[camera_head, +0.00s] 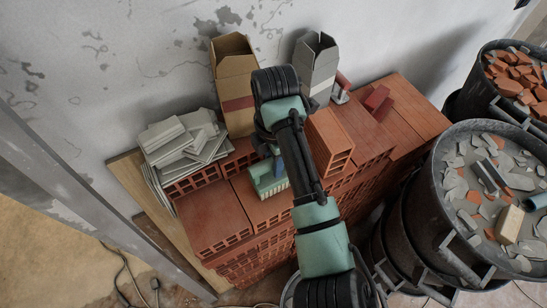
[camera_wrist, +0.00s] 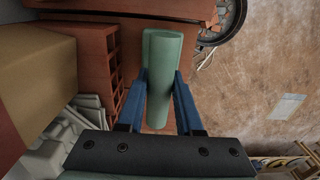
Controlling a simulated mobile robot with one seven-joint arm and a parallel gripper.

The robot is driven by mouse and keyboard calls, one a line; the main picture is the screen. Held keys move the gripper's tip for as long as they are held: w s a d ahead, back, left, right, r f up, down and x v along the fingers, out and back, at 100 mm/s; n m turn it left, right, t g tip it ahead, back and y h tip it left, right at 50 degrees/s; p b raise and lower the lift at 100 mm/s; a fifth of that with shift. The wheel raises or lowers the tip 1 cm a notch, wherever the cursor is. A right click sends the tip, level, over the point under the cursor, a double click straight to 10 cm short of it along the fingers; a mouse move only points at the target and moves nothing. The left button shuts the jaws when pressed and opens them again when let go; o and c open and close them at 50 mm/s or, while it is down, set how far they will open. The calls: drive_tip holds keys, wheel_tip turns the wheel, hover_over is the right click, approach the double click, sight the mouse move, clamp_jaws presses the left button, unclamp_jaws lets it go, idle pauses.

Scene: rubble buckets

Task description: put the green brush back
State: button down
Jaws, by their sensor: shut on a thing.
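The green brush (camera_head: 266,176) has a pale green body, with light bristles on its near side in the head view. It appears over the top of the brick stack (camera_head: 211,216), left of my arm. My gripper (camera_wrist: 160,80) is shut on the brush, which also shows in the wrist view (camera_wrist: 163,88) between the two blue fingers. In the head view my arm hides most of the gripper, and one blue finger shows beside the brush. I cannot tell whether the brush touches the bricks below.
A brown open box (camera_head: 234,85) and a grey open box (camera_head: 316,65) stand at the back by the wall. Broken grey tiles (camera_head: 180,142) are piled left. A dark red block (camera_head: 377,98) lies back right. Rubble buckets (camera_head: 453,235) stand right. The stack's front left top is clear.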

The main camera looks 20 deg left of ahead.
drive_tip(key=shift+w+f, duration=0.15)
drive_tip(key=shift+f, duration=0.15)
drive_tip(key=c, duration=0.6)
unclamp_jaws()
drive_tip(key=shift+o, duration=0.2)
drive_tip(key=shift+r, duration=0.2)
wheel_tip(320, 180, up, 12)
